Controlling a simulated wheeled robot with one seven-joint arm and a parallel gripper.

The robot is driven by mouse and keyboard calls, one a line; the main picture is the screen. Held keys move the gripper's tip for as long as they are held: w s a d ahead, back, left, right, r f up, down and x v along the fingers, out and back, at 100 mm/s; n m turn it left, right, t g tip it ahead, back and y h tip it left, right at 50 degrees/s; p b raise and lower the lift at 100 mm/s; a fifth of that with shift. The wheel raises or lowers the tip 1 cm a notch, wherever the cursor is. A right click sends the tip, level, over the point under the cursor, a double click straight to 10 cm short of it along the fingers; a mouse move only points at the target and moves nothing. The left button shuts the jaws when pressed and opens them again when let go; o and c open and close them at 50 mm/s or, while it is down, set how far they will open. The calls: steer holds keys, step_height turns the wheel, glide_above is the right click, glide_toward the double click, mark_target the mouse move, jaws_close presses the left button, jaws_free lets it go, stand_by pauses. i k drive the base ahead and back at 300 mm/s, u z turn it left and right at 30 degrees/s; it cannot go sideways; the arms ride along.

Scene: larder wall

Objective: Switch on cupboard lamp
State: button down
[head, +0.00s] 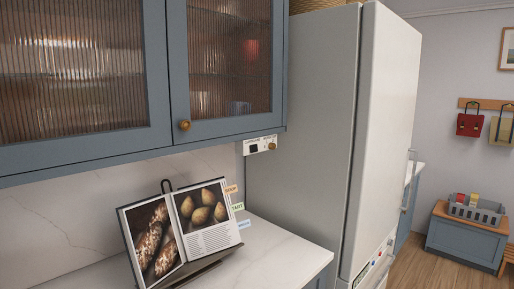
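A small white switch panel (260,145) hangs under the right end of the blue wall cupboard (228,129), close to the side of the fridge. It carries a dark square switch at its left and a small brass-coloured knob (272,146) at its right. Its small lettering is too small to read. The cupboard has ribbed glass doors, both shut, with a round brass knob (185,125) on the right door. Pale glints show in the left glass; I cannot tell whether they come from a lamp. My gripper is not in view.
A tall pale fridge (305,120) stands right of the panel. An open cookbook (205,217) on a stand occupies the white worktop (285,240) below. A low blue bench (463,238) with a grey basket stands far right. The air before the panel is clear.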

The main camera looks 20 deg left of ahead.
mark_target(253, 148)
steer(key=u, duration=0.5)
steer(key=i, duration=0.75)
steer(key=u, duration=1.15)
steer(key=i, duration=0.4)
steer(key=u, duration=0.35)
